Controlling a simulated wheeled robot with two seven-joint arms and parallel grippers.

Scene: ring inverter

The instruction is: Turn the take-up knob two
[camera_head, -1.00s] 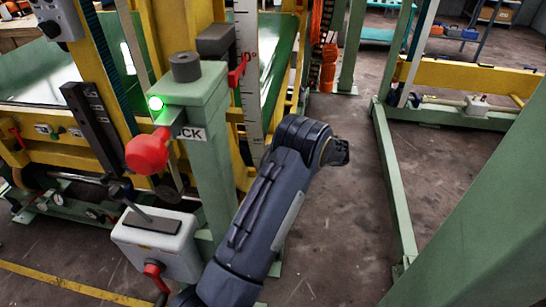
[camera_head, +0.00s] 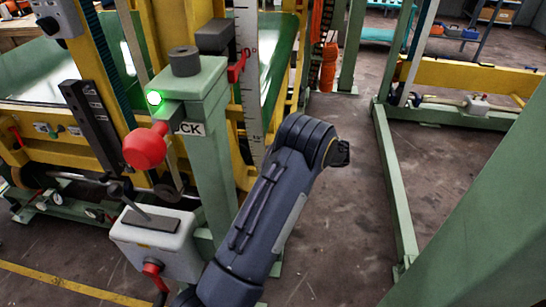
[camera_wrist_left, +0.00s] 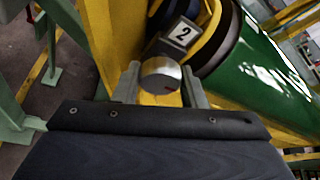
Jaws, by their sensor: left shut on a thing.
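In the head view one of my arms rises from the bottom middle, but neither gripper can be made out there, and the numbered knob cannot be made out.
In the head view, a green post (camera_head: 212,170) with a lit green lamp (camera_head: 155,97) and a red ball-shaped handle (camera_head: 145,148) stands close left of my arm. A grey box (camera_head: 155,240) with a red lever is below. Open floor (camera_head: 340,240) lies to the right.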

